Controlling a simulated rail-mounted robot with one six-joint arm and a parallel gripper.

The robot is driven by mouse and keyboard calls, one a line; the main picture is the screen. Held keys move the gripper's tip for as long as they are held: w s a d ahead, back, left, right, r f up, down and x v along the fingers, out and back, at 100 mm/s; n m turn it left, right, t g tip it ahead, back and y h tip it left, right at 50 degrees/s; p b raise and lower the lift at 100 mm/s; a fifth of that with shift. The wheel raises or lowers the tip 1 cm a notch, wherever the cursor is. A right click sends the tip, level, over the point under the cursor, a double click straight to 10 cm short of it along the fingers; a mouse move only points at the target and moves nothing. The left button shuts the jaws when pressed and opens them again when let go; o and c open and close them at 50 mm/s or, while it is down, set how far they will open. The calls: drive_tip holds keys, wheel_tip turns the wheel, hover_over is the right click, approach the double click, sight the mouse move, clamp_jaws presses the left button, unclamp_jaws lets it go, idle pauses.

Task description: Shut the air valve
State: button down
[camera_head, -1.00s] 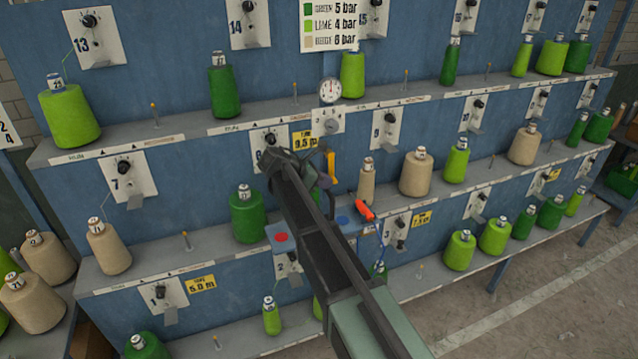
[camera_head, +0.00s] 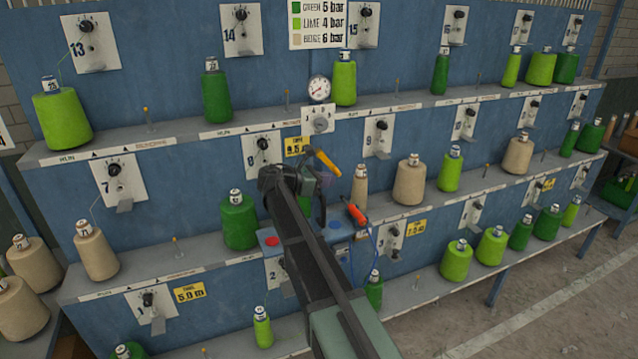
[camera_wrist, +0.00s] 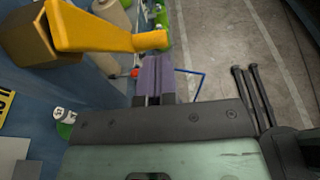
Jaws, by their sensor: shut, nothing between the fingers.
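The air valve's yellow lever (camera_head: 327,163) stands out from the blue panel, slanting down to the right in the head view. In the wrist view the lever (camera_wrist: 105,32) is large at the top left, its bent end on a brown block (camera_wrist: 28,37) and its free end pointing right. My gripper (camera_wrist: 153,75) is shut and empty, its purple fingers just below the lever's free end. I cannot tell if they touch it. In the head view my arm hides most of the gripper. A round pressure gauge (camera_head: 319,89) is above the valve.
A small shelf with a red button (camera_head: 271,240) and an orange-red tool (camera_head: 355,213) on a blue hose sits below the valve. A beige cone (camera_head: 360,187) stands close to the lever's right. Yarn cones fill the shelves around. The floor at right is clear.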

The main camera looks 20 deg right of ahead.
drive_tip(key=shift+d, duration=0.15)
drive_tip(key=shift+f, duration=0.1)
idle(0.4)
drive_tip(key=a+f+b, duration=0.3)
drive_tip(key=a, duration=0.9)
drive_tip(key=shift+w+a+f+b, duration=0.3)
drive_tip(key=shift+f+b, duration=0.05)
drive_tip(key=shift+b, duration=0.05)
drive_tip(key=h+b, duration=0.3)
drive_tip(key=b, duration=0.2)
drive_tip(key=shift+s+d+h, duration=0.1)
drive_tip(key=shift+d+h, duration=0.05)
drive_tip(key=shift+h, duration=0.15)
